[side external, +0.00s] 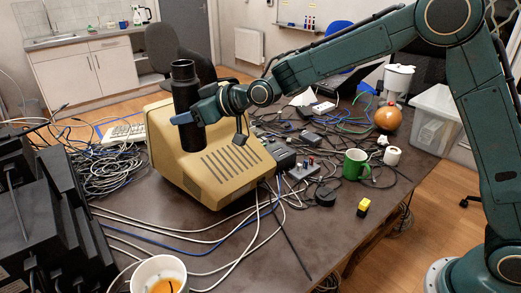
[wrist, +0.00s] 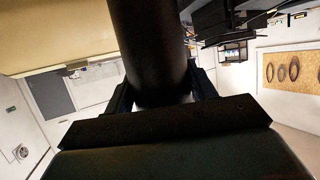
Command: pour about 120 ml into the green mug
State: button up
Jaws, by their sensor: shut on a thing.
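My gripper (side external: 186,117) is shut on a tall black bottle (side external: 187,88), holding it upright or nearly so in front of a beige old monitor. In the wrist view the dark bottle (wrist: 151,50) stands between the fingers of my gripper (wrist: 163,95). The bottle's contents are hidden. The green mug (side external: 355,164) stands on the dark table to the right of the monitor, well apart from the bottle. Its inside is too small to read.
The beige monitor (side external: 200,160) stands close behind the bottle. Cables (side external: 110,170) tangle across the table (side external: 300,240). A white roll (side external: 392,156), a yellow block (side external: 363,207) and small grey boxes (side external: 301,175) surround the mug. A white cup (side external: 143,272) is at the front, black devices (side external: 40,220) at left.

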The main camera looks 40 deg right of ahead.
jog(key=w+d+m+h, duration=0.2)
jog(key=d+m+h, duration=0.4)
jog(key=d, duration=0.7)
jog(key=w+d+m+h, duration=0.2)
jog(key=d+m+h, duration=0.4)
jog(key=d, duration=0.7)
jog(key=s+d+r+m+g+h, duration=0.2)
jog(key=s+d+m+g+h, duration=0.3)
jog(key=d, duration=0.4)
jog(key=s+d+r+m+g+h, duration=0.1)
jog(key=s+d+m+g+h, duration=0.2)
jog(key=s+d+m+g, duration=0.5)
notch_tip(320, 180, down, 26)
jog(key=w+d+n+t, duration=0.1)
jog(key=n+t, duration=0.1)
jog(key=shift+d+n, duration=0.3)
jog(key=shift+d, duration=0.05)
